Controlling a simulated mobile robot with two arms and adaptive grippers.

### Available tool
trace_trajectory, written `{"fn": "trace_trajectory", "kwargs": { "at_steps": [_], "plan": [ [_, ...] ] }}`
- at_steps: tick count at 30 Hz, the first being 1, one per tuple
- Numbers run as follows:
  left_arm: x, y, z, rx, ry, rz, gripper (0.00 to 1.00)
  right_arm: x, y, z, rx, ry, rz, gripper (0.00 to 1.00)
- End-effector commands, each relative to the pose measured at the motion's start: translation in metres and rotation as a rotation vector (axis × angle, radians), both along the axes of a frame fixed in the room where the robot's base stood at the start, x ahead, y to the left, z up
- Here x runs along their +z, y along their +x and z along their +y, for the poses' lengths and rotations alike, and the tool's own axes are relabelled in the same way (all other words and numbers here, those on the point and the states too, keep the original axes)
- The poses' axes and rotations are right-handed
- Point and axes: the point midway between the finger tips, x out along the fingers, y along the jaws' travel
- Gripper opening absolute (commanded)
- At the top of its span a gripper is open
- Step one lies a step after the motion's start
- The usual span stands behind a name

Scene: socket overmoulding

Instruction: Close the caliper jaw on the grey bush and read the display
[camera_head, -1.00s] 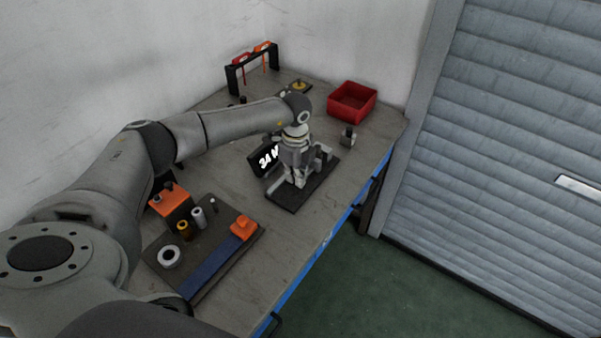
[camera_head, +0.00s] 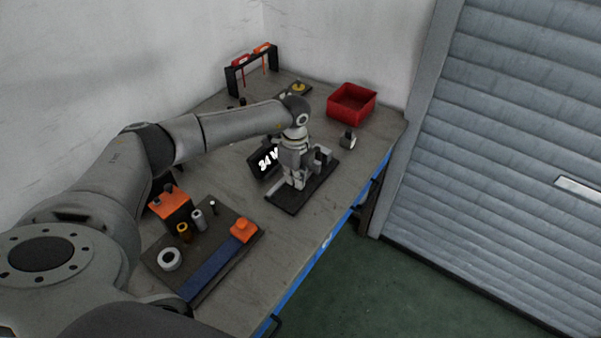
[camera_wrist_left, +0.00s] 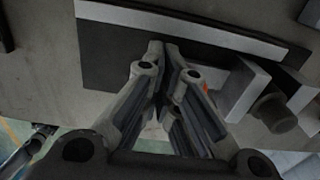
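My left gripper (camera_head: 296,184) points down over the black caliper base (camera_head: 286,205). In the left wrist view its fingertips (camera_wrist_left: 163,48) come together; I see nothing clearly between them. The dark grey bush (camera_wrist_left: 277,112) shows right of the fingers in that view, apart from them, between a light grey jaw block (camera_wrist_left: 243,88) and another block (camera_wrist_left: 299,94). In the head view the bush (camera_head: 318,156) is small and partly hidden. The black display (camera_head: 263,161) shows white characters starting with 34; my gripper hides the rest. My right gripper is not in view.
A dark board (camera_head: 225,215) in front holds several bushes, a white ring (camera_head: 169,259), a blue strip (camera_head: 213,267) and an orange block (camera_head: 242,230). A red bin (camera_head: 351,104), a small metal piece (camera_head: 348,139) and a black rack (camera_head: 232,80) stand farther back.

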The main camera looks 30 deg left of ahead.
Motion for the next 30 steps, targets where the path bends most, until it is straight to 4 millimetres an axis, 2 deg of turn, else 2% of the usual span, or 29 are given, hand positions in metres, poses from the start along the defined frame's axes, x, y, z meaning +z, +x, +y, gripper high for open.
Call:
{"fn": "trace_trajectory", "kwargs": {
  "at_steps": [11,30],
  "plan": [
    [0.003,-0.007,0.0,0.0,0.0,0.002,0.0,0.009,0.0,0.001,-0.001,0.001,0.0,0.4],
    [0.053,-0.008,0.0,0.0,0.0,0.005,0.0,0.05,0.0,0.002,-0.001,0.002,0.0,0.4]
  ]
}}
